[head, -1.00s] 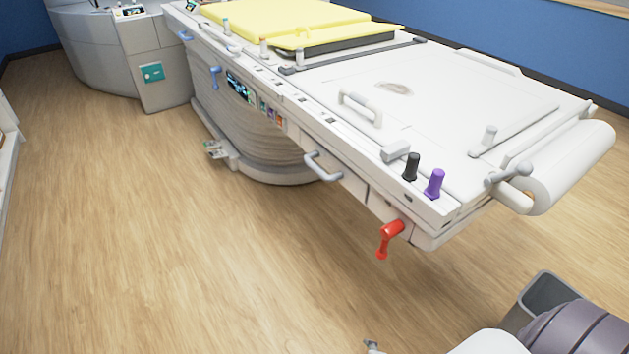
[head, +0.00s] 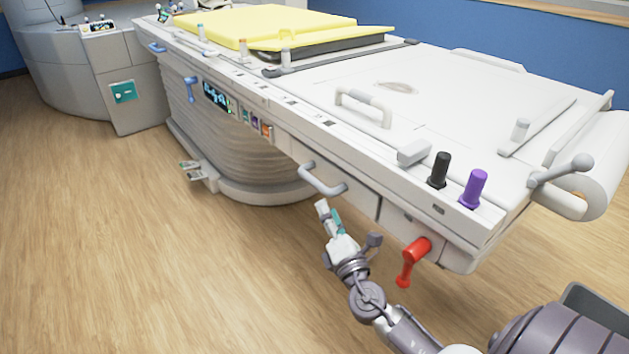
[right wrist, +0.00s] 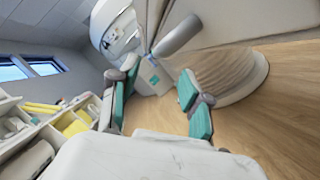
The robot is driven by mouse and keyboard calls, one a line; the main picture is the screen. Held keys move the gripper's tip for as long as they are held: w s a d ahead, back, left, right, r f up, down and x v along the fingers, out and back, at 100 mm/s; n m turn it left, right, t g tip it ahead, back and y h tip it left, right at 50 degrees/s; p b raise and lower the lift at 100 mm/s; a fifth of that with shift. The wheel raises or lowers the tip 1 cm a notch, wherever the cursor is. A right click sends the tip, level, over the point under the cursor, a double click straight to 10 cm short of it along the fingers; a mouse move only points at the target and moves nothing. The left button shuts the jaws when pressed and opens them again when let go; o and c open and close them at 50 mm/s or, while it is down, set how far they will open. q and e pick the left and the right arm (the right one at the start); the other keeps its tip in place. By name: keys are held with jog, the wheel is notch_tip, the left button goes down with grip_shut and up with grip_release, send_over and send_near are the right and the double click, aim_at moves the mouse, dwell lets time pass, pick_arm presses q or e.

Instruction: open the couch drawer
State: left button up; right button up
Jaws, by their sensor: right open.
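The couch drawer (head: 356,196) is in the near long side of the white couch, and its front looks flush with the side. Its grey bar handle (head: 322,181) sticks out from the front. My right gripper (head: 329,210) is just below and in front of this handle, apart from it and empty. In the right wrist view, the teal-padded fingers (right wrist: 156,98) stand wide apart. A grey bar, which looks like the handle (right wrist: 178,36), lies beyond them, up and to the right. My left gripper is not in view.
A red lever (head: 412,260) hangs from the couch side, right of the drawer and close to my right forearm. Black (head: 439,170) and purple (head: 473,188) knobs stand on the couch edge. The wooden floor (head: 150,270) at left is clear.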

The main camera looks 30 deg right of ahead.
aim_at(315, 184)
jog(key=p+x, duration=0.1)
jog(key=x, duration=0.7)
jog(key=shift+w, duration=0.15)
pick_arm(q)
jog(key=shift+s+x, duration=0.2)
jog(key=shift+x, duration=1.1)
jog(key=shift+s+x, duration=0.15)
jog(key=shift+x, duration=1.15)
pick_arm(e)
jog(key=shift+w+d, duration=0.2)
jog(key=shift+w, duration=0.4)
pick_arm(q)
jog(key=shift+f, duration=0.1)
pick_arm(e)
grip_shut()
